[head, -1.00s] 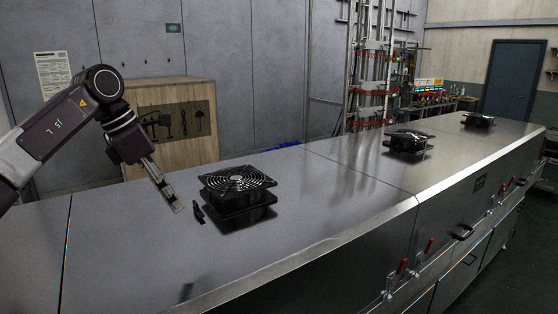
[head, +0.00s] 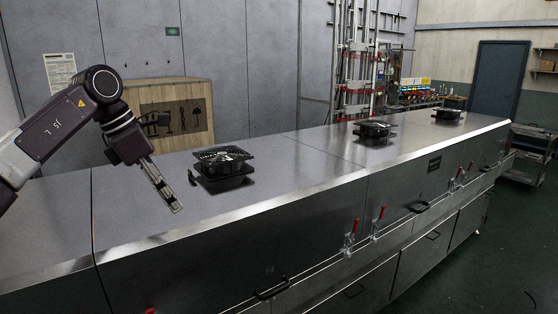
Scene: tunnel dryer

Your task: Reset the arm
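My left gripper (head: 172,202) hangs at the left in the head view, its fingers pointing down and right over the near-left part of the dryer top (head: 270,180). Its fingers look close together with nothing seen between them, but whether they are open or shut is not clear. It is apart from the nearest black fan unit (head: 222,163), which lies on the dryer top to its right. A small dark part (head: 192,177) stands beside that fan, between it and the gripper. My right gripper is not in view.
Two more black units, a nearer one (head: 374,130) and a farther one (head: 447,115), sit along the dryer top. Red-handled clamps (head: 351,233) line its front side. A wooden crate (head: 176,120) stands behind. Open floor lies at the lower right, with a cart (head: 530,150) beyond.

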